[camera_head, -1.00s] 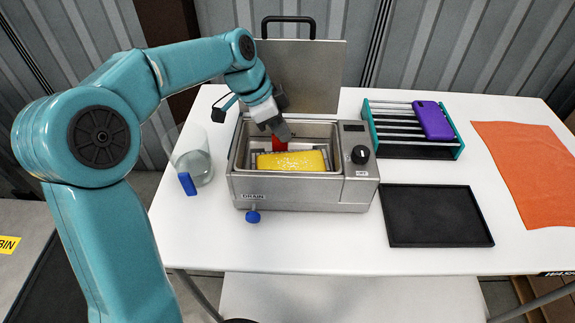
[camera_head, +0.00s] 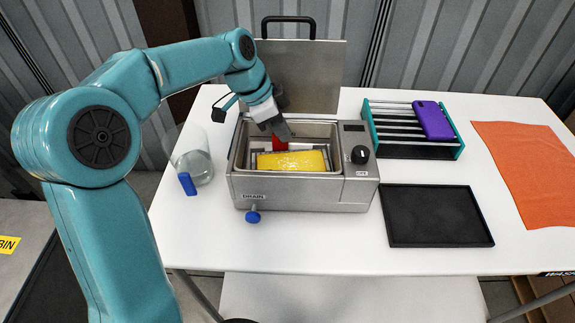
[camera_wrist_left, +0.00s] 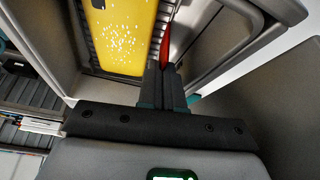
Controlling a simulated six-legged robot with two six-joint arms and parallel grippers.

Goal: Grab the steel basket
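The steel basket (camera_head: 254,159) sits down inside the tank of a steel cleaner (camera_head: 300,190). Its slotted side also shows in the left wrist view (camera_wrist_left: 88,38). A yellow case with white specks (camera_head: 290,161) lies in the basket and hides most of it. A red grip (camera_head: 280,145) stands up at the basket's back side. My left gripper (camera_head: 284,133) reaches down into the tank from behind. In the left wrist view its fingers (camera_wrist_left: 166,70) are together, with the red grip (camera_wrist_left: 166,42) between their tips. My right gripper is not in view.
The cleaner's raised lid (camera_head: 310,75) stands behind the tank. A glass beaker with a blue clip (camera_head: 193,160) is at its left. A black tray (camera_head: 435,215), a rack with a purple case (camera_head: 433,120) and an orange cloth (camera_head: 530,165) lie to the right.

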